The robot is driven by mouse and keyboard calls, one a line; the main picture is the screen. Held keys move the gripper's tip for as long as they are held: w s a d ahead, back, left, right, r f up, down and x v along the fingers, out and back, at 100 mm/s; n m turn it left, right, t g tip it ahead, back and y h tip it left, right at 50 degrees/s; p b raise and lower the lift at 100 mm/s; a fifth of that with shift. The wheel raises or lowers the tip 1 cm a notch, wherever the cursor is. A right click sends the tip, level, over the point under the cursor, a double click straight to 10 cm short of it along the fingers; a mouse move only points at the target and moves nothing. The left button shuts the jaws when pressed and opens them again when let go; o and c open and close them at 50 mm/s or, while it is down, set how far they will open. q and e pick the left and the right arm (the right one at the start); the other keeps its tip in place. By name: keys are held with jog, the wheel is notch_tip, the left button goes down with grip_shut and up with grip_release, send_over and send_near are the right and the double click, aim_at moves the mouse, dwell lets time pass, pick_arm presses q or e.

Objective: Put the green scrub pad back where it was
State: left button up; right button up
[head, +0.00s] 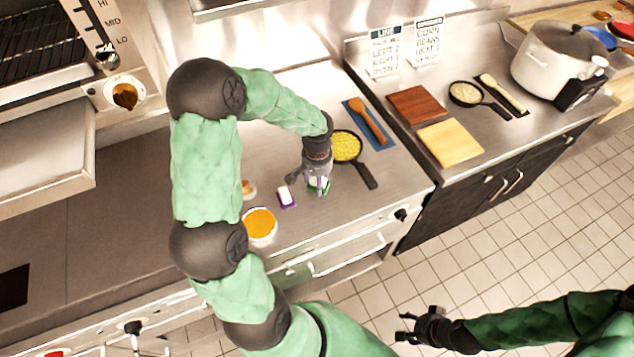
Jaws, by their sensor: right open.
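The green scrub pad (319,187) shows only in part, as a small green and white patch on the steel counter under my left gripper (314,182). The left gripper points down right at the pad and covers much of it. Whether its fingers are closed on the pad, and whether the pad touches the counter, I cannot tell. My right gripper (408,328) is open and empty, held out over the tiled floor at the lower right, far from the pad.
A purple and white pad (286,197) lies just left of the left gripper. A bowl of orange food (260,224) is near the front edge. Two boards (450,143) lie beyond.

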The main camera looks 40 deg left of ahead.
pick_arm(q)
jog(key=shift+f, duration=0.45)
jog(key=shift+f, duration=0.15)
jog(key=o, duration=1.1)
jog(key=shift+r, duration=0.3)
notch_tip(320, 180, up, 12)
jog(key=shift+f+p, duration=0.1)
jog(key=shift+p, duration=1.05)
